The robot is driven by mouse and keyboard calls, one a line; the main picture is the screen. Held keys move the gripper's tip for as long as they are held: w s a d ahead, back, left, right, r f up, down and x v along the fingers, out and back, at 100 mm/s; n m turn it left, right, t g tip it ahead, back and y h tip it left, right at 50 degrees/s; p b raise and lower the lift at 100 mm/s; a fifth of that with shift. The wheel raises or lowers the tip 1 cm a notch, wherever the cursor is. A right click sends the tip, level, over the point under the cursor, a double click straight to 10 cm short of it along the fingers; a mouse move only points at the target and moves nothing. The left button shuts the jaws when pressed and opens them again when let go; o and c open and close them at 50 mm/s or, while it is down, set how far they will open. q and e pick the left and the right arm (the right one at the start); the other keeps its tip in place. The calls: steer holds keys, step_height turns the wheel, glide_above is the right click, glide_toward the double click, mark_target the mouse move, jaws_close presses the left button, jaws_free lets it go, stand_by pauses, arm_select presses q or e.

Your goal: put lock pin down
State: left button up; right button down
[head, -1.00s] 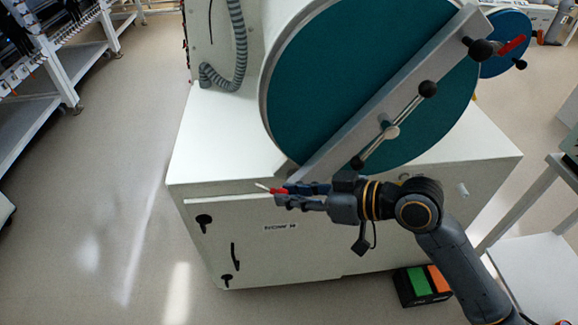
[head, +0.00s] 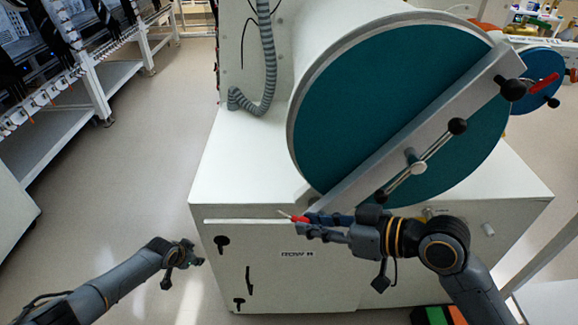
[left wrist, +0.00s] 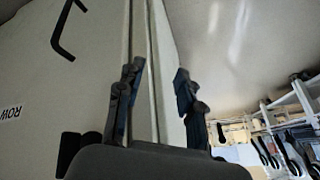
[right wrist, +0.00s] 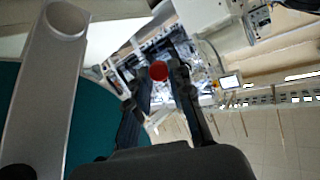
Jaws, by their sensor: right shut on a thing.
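The lock pin (head: 297,218) has a red grip and a thin pale tip pointing left. My right gripper (head: 312,226) is shut on it, in front of the white cabinet's upper edge, just below the lower end of the door's grey bar. In the right wrist view the pin shows as a red round end (right wrist: 159,71) between the fingertips (right wrist: 155,80). My left gripper (head: 196,257) is at the lower left, beside the cabinet's left edge. In the left wrist view its fingers (left wrist: 155,75) are spread and empty.
The round teal door (head: 370,110) with its slanted grey bar (head: 440,125) stands above the white cabinet (head: 245,165). A black and green and orange box (head: 437,316) lies low at the front. Shelving (head: 75,85) stands at the left, with free floor (head: 140,180) between.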

arm_select(q)
steer(key=w+a+r, duration=0.2)
steer(key=w+r, duration=0.2)
steer(key=r, duration=0.3)
steer(key=w+a+r, duration=0.3)
steer(key=r, duration=0.5)
steer(key=w+d+r+m+h, duration=0.1)
steer(key=d+r+m, duration=0.15)
steer(key=r, duration=0.65)
steer(key=w+d+r+m, duration=0.15)
steer(key=d+r, duration=0.25)
steer(key=r, duration=0.5)
steer(key=m+g, duration=0.4)
steer(key=m, duration=1)
glide_toward(294, 216)
steer(key=shift+y, duration=0.3)
steer(key=f, duration=0.2)
steer(key=w+f, duration=0.1)
steer(key=f, duration=0.2)
steer(key=d+f, duration=0.1)
steer(key=f, duration=0.2)
steer(key=shift+w+d+f, duration=0.1)
steer(key=shift+w+f, duration=0.15)
steer(key=shift+w, duration=0.1)
